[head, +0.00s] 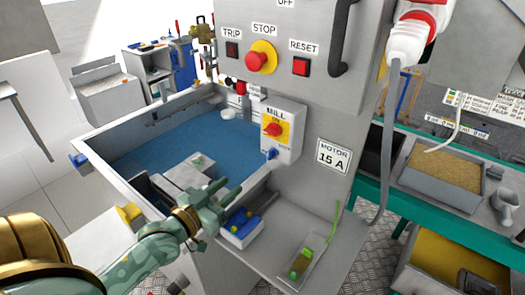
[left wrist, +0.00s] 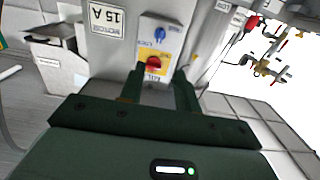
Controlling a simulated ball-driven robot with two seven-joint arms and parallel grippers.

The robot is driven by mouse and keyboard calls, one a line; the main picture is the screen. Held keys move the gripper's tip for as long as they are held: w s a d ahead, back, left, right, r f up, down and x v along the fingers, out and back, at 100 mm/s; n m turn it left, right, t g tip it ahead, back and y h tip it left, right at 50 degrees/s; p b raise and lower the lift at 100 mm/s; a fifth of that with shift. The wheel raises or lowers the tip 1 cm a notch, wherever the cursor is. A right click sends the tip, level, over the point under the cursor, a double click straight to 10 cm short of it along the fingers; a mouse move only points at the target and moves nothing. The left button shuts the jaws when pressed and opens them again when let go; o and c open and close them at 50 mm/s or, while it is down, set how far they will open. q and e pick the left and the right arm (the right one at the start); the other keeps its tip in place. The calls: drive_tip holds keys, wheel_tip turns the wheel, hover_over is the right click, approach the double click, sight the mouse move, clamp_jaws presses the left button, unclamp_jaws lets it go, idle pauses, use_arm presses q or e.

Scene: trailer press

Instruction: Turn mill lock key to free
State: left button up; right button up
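The mill switch box (head: 278,128) is pale grey and fixed to the press wall. It has a red rotary knob (head: 272,129) on a yellow plate and a blue lock key (head: 271,153) below it. The small lettering beside the key is too small to read surely. In the left wrist view the box appears upside down, with the blue key (left wrist: 160,35) above the red knob (left wrist: 153,62). My left gripper (head: 230,187) is open and empty, below and left of the box, apart from the key. Its fingers (left wrist: 158,88) point towards the box. My right gripper is not in view.
A tub with a blue floor (head: 185,140) lies left of the box, its rim near my gripper. The panel above carries a red stop button (head: 257,62). A green bench (head: 440,190) stands right.

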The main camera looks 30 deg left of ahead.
sight(268, 153)
use_arm(q)
drive_tip(key=w, duration=0.5)
drive_tip(key=w+d, duration=0.1)
drive_tip(key=w, duration=1)
drive_tip(key=shift+w+d+r, duration=0.1)
drive_tip(key=shift+d+r, duration=0.1)
drive_tip(key=shift+r, duration=0.05)
drive_tip(key=c, duration=0.7)
